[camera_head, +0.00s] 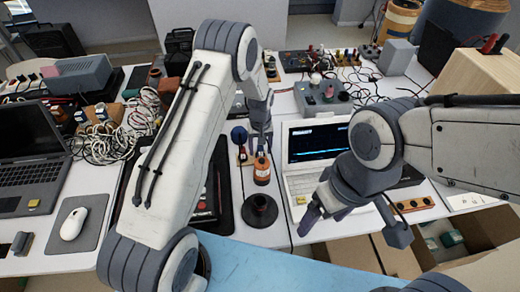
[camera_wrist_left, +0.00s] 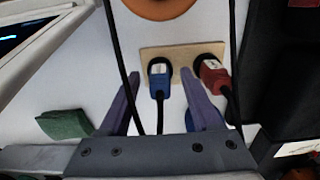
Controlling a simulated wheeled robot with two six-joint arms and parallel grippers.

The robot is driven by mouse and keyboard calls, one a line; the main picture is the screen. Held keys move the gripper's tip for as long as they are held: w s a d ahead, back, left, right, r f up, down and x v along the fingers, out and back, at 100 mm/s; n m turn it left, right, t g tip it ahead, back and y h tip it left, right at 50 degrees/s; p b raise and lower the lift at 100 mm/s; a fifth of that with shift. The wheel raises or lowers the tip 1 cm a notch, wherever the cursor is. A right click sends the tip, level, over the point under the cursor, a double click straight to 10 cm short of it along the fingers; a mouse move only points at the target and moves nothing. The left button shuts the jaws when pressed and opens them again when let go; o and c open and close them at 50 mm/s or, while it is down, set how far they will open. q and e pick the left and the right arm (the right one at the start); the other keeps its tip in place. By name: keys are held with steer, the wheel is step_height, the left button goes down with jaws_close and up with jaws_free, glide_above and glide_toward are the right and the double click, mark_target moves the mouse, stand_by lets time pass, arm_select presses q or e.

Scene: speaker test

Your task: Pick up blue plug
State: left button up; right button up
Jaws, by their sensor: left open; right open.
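In the left wrist view, a blue plug (camera_wrist_left: 160,80) with a black cable stands at a small wooden board (camera_wrist_left: 183,52). A red plug (camera_wrist_left: 214,76) is beside it to the right. My left gripper (camera_wrist_left: 160,76) is open, its two purple-grey fingers on either side of the blue plug; contact cannot be told. In the head view, my left gripper (camera_head: 262,145) points down at the middle of the table, and the blue plug cannot be made out clearly there. My right gripper (camera_head: 325,216) is open and empty in front of the small white laptop (camera_head: 301,186).
An orange-and-black cylinder (camera_head: 262,172) and a black conical stand (camera_head: 260,211) are in front of my left gripper. A green block (camera_wrist_left: 65,124) lies near one finger. Tangled white cables (camera_head: 110,140) and a dark laptop (camera_head: 30,160) fill the left side.

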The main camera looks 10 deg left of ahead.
arm_select(q)
steer(key=shift+c, duration=0.3)
jaws_close()
